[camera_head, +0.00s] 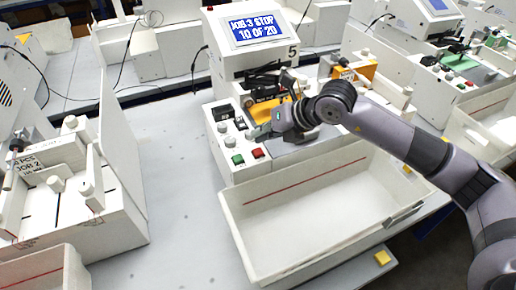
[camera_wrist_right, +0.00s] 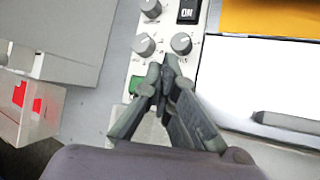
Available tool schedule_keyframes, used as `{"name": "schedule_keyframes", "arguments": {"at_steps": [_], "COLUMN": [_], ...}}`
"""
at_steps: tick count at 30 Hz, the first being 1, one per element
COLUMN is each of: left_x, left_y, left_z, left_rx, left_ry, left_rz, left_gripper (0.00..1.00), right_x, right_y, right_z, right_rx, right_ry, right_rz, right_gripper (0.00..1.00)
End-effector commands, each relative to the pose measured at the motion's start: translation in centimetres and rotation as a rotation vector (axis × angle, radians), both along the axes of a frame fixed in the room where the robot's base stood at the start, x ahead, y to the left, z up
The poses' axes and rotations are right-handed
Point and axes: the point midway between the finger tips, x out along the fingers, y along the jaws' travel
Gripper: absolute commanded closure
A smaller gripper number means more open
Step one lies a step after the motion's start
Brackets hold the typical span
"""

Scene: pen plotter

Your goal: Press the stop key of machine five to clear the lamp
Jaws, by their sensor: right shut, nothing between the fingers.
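Machine five (camera_head: 255,62) stands in the middle of the head view, with "5" on its housing and a screen (camera_head: 255,27) reading "JOB 3 STOP 10 OF 20". Its front panel has knobs, a green key (camera_head: 238,159) and a red key (camera_head: 257,153). My right gripper (camera_head: 254,133) is shut and empty, its tips over the panel just behind the red key. In the right wrist view the shut tips (camera_wrist_right: 168,62) lie near the knobs, with the green key (camera_wrist_right: 137,84) to their left. The red key is hidden there. I cannot make out a lit lamp. My left gripper is out of view.
A white tray (camera_head: 234,234) stands in front of machine five. A neighbouring machine (camera_head: 125,215) with a "JOB 2" card is at left, and another (camera_head: 433,20) at the back right. Grey bench top (camera_head: 165,150) is clear left of machine five.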

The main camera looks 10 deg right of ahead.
Motion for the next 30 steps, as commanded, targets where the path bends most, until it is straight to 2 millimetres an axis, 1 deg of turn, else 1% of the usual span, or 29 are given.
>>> {"name": "schedule_keyframes", "arguments": {"at_steps": [1,9,30], "left_x": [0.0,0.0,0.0], "left_y": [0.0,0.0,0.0], "left_z": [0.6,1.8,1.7], "left_rx": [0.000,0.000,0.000], "left_ry": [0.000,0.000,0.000], "left_rz": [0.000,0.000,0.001], "left_gripper": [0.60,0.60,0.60], "right_x": [0.0,0.0,0.0], "right_y": [0.0,0.0,0.0], "right_z": [0.9,3.4,3.4], "right_rx": [0.001,0.001,0.000], "right_ry": [-0.001,0.001,0.001], "right_rz": [0.001,0.001,0.001], "right_gripper": [1.00,1.00,1.00]}}
